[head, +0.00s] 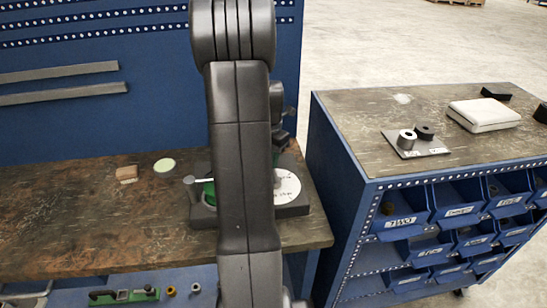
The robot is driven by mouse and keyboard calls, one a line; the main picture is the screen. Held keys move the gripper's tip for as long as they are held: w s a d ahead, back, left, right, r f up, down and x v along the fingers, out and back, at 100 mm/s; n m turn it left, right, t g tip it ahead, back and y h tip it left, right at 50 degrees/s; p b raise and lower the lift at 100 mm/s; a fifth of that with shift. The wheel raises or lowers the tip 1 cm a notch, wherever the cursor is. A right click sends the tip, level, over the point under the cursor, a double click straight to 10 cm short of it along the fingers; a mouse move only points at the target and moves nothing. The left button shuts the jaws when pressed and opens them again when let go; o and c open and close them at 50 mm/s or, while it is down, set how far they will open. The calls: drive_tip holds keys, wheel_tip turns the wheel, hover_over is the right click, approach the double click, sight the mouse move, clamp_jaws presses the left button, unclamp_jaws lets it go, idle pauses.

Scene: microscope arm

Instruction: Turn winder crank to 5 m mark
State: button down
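The winder (292,209) sits on the workbench on a dark square base, mostly hidden behind my arm. A white dial (287,187) with small dark writing shows to the right of my arm; its marks are too small to read. A grey crank lever (197,181) with a round knob at its left end sticks out to the left, over a green part (208,193). My gripper (281,138) shows only in part, as dark pieces behind my arm above the dial. Its fingers are not clear, and I cannot tell whether it touches the winder.
A wooden block (127,173) and a pale green disc (164,165) lie left on the workbench (60,215). To the right, a blue cabinet (335,170) carries a plate (423,146) with two cylinders and a white case (484,115). Blue bins (403,222) fill its front.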

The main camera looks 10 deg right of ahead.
drive_tip(key=shift+a+n, duration=0.2)
drive_tip(key=shift+n, duration=0.1)
idle(0.4)
drive_tip(key=c, duration=1.2)
unclamp_jaws()
drive_tip(key=shift+r, duration=0.1)
wheel_tip(320, 180, up, 14)
drive_tip(key=shift+b, duration=0.35)
